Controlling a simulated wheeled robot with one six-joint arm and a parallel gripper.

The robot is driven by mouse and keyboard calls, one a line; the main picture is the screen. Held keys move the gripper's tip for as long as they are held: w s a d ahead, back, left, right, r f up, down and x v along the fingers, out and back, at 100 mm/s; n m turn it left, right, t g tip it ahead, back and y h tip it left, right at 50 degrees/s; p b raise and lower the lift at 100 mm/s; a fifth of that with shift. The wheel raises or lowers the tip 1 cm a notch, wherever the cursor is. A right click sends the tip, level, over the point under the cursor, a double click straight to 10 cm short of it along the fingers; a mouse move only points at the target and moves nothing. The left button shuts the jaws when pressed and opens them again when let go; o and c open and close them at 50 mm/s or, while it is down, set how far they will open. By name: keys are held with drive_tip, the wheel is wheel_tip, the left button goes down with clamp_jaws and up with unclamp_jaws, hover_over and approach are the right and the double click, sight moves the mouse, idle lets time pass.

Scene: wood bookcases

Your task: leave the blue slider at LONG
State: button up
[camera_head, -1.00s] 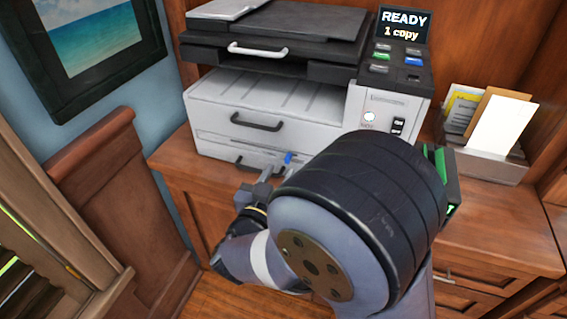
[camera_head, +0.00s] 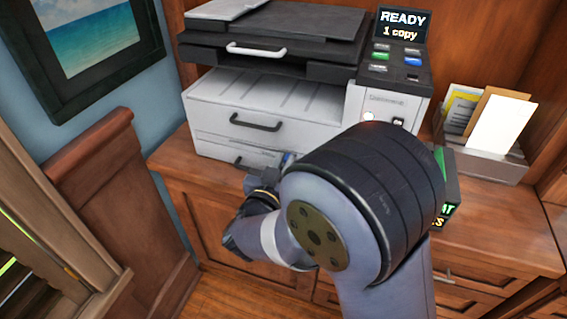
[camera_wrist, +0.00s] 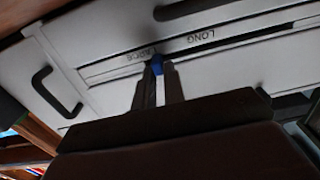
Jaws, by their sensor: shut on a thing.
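The blue slider (camera_wrist: 158,67) sits in the dark slot on the printer's lower front. In the wrist view it is just right of a partly hidden label (camera_wrist: 139,54) that I cannot read surely, and left of the LONG label (camera_wrist: 201,37). My gripper (camera_wrist: 158,83) is shut on the blue slider, one finger on each side. In the head view the slider (camera_head: 289,158) shows as a small blue spot beside my gripper (camera_head: 280,170), and my arm hides much around it.
The grey printer (camera_head: 222,108) stands on the wood cabinet top (camera_head: 490,215); its screen reads READY, 1 copy. A paper holder (camera_head: 490,165) is to the right. A green-lettered dark box (camera_head: 447,190) is partly behind my arm. A drawer handle (camera_wrist: 55,92) is left of the slot.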

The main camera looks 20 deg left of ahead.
clamp_jaws()
drive_tip(key=a+p, duration=0.1)
drive_tip(key=a, duration=0.3)
drive_tip(key=shift+w, duration=0.15)
drive_tip(key=o, duration=0.6)
unclamp_jaws()
